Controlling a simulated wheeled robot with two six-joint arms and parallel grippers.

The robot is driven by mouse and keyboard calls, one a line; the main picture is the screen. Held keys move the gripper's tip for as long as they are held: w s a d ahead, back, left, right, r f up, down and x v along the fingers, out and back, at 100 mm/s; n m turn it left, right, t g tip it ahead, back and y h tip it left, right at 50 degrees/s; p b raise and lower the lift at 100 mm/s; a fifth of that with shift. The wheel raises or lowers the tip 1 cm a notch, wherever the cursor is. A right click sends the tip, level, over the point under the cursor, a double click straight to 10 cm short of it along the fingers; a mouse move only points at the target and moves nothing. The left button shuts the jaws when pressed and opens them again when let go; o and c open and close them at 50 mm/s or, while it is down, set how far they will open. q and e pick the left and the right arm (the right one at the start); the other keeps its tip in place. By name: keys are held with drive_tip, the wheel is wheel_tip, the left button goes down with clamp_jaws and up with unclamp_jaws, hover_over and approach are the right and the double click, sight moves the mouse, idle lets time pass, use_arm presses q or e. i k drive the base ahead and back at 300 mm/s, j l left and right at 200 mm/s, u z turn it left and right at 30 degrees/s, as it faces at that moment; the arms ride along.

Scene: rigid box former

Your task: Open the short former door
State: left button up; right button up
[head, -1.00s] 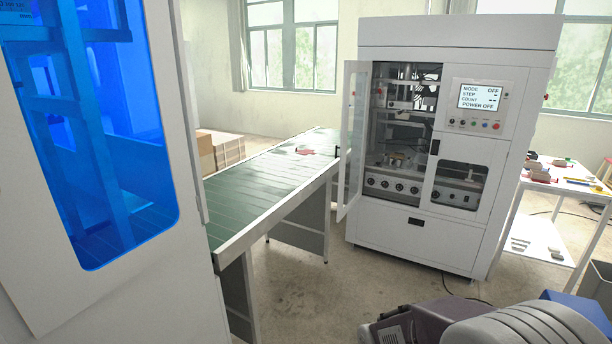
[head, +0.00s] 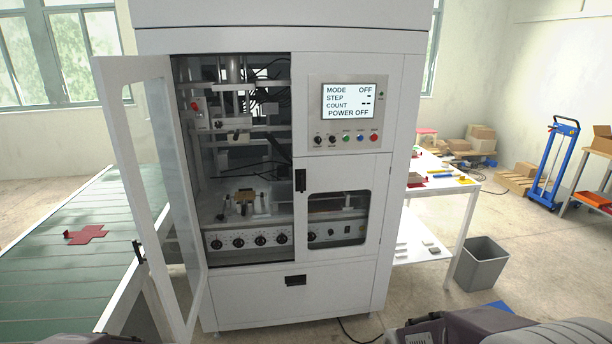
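The box former (head: 275,40) stands straight ahead in the head view, a tall white cabinet. Its short door (head: 345,173) is on the lower right of the front, below the control panel, and looks shut. It has a window in its lower part, and a dark handle (head: 300,180) at its upper left edge. The tall glazed door (head: 117,110) on the left is swung wide open towards me, showing the machine's inside. Neither of my grippers is in view; only parts of my arms show along the bottom edge.
A green conveyor (head: 60,262) with a red flat cross-shaped blank (head: 86,235) runs at the left. A white table (head: 470,184) and a grey bin (head: 477,265) stand at the right. The tall open door juts out at the front left. Floor shows before the cabinet.

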sight(317, 174)
drive_tip(key=i+l+z, duration=0.15)
drive_tip(key=i+z, duration=1.05)
drive_tip(key=i+j+z, duration=0.25)
drive_tip(key=i+z, duration=0.2)
drive_tip(key=i+u, duration=0.25)
drive_tip(key=u, duration=0.25)
drive_tip(key=i+l+u, duration=0.2)
drive_tip(key=u, duration=2.75)
drive_tip(key=l, duration=0.1)
